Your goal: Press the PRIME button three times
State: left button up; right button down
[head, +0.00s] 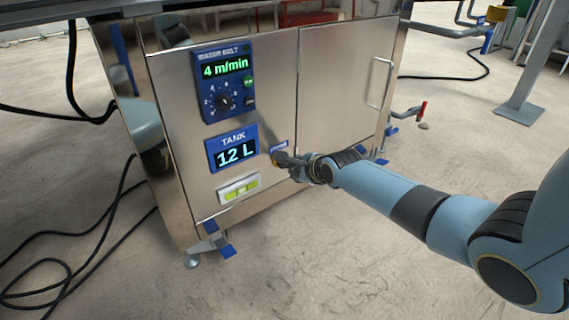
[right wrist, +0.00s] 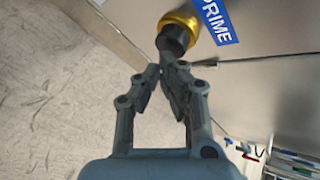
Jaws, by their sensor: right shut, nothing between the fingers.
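The PRIME button (right wrist: 179,32) shows in the right wrist view as a dark cap in a gold ring, on the steel cabinet front beside a blue PRIME label (right wrist: 217,20). In the head view the label (head: 279,147) is a small blue strip, and my gripper largely hides the button. My right gripper (right wrist: 168,66) is shut and empty, its fingertips right at the dark cap. I cannot tell if they touch it. In the head view my right gripper (head: 281,159) is at the cabinet front just below the label. My left gripper is not in view.
The cabinet bears a water belt panel (head: 224,82) reading 4 m/min, with a knob, and a tank display (head: 232,149) reading 12 L. A level gauge (head: 239,189) sits below. A door handle (head: 380,82) sticks out at right. Black cables (head: 60,275) lie on the floor at left.

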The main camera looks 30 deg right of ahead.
jog(key=shift+w, duration=0.65)
dwell(0.9)
jog(key=shift+s+p, duration=0.75)
jog(key=shift+s, duration=0.3)
